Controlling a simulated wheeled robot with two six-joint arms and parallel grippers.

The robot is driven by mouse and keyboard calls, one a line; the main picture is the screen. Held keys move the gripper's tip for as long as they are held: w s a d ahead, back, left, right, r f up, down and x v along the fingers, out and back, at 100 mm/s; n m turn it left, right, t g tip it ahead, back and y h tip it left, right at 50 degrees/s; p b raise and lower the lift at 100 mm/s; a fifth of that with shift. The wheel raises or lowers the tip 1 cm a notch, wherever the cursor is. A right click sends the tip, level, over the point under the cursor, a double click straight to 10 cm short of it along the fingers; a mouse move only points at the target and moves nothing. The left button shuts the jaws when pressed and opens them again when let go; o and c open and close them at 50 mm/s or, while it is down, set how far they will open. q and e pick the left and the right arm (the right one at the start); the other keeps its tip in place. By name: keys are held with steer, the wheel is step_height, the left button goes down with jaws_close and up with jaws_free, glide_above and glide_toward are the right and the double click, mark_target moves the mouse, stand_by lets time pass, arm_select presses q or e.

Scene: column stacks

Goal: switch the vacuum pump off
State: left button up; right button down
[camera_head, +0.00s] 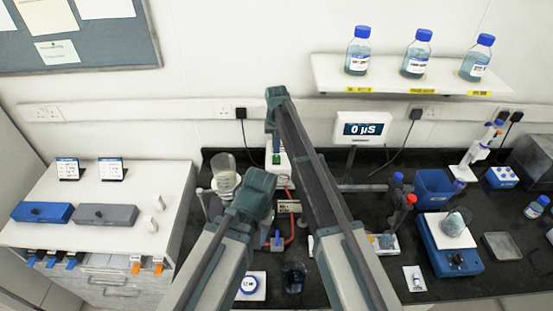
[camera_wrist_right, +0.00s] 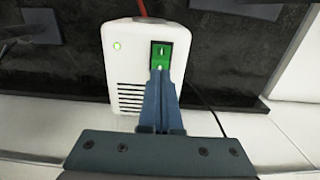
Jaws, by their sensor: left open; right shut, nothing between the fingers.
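The vacuum pump (camera_head: 285,178) is a white box on the black bench, partly hidden by my right arm. The right wrist view shows its vented front (camera_wrist_right: 125,72), a lit green lamp (camera_wrist_right: 117,45) and a green rocker switch (camera_wrist_right: 162,52). My right gripper (camera_head: 275,149) is shut and empty. In the right wrist view its fingertips (camera_wrist_right: 160,72) overlap the switch's lower part; I cannot tell whether they touch it. My left gripper (camera_head: 257,184) is open and lower, in front of the pump's left side; its fingertips are hard to make out.
A glass vessel (camera_head: 224,172) stands left of the pump. Red tubing (camera_head: 290,222) runs in front of it. A conductivity display (camera_head: 362,130), a blue bin (camera_head: 433,186) and a blue balance-like device (camera_head: 447,255) are to the right. A white cabinet (camera_head: 100,210) is at left.

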mark_target(277, 157)
arm_select(q)
steer(key=shift+f+b, duration=0.9)
arm_select(e)
steer(key=shift+f, duration=0.9)
arm_select(q)
steer(key=shift+r, duration=0.1)
arm_select(e)
steer(key=shift+r, duration=0.1)
step_height(277, 157, up, 7)
steer(key=p, duration=0.7)
arm_select(q)
step_height(277, 157, up, 7)
